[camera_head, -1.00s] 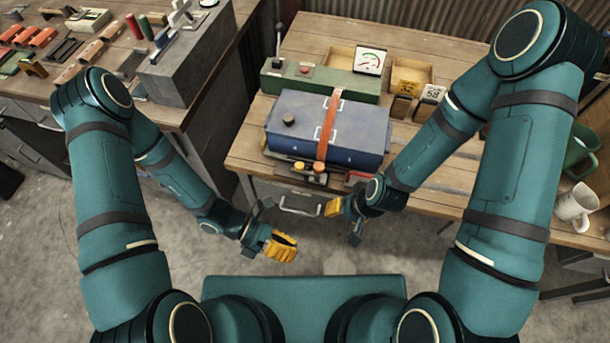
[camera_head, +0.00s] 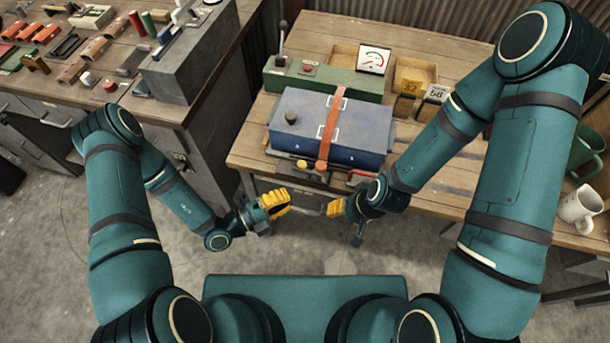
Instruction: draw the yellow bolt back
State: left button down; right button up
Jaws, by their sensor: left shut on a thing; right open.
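Small yellow-orange knobs (camera_head: 302,164) show low at the front of the blue box (camera_head: 350,140), by the bench's front edge. I cannot tell whether one of them is the yellow bolt. My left gripper (camera_head: 280,202), with yellow fingers, is in front of the bench, below and left of these knobs. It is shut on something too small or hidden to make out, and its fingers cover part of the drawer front. My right gripper (camera_head: 340,212) is open in front of the bench, to the right of the left one. Nothing shows between its fingers.
An orange strap (camera_head: 328,132) runs over the blue box. Behind it stand a green unit (camera_head: 320,80) with a lever and a gauge (camera_head: 373,60). A white mug (camera_head: 578,207) is at the right. A cluttered bench (camera_head: 120,90) stands at the left. Bare floor lies in front.

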aim_at(298, 167)
pick_arm(q)
jog(key=x, duration=0.9)
jog(key=shift+d, duration=0.2)
jog(key=shift+w+a+f+b, duration=0.15)
jog(key=shift+w+a, duration=0.2)
jog(key=shift+w, duration=0.2)
jog(key=shift+w+a+r+b, duration=0.15)
jog(key=shift+w+a, duration=0.2)
jog(key=shift+w, duration=0.2)
jog(key=shift+w+a+f, duration=0.2)
jog(key=shift+w+a, duration=0.2)
jog(key=shift+a, duration=0.1)
jog(key=shift+a, duration=0.1)
jog(key=a, duration=0.2)
jog(key=w+a, duration=0.1)
jog(key=a, duration=0.1)
jog(key=shift+w+a+b, duration=0.15)
jog(key=shift+a+b, duration=0.15)
jog(key=shift+a, duration=0.1)
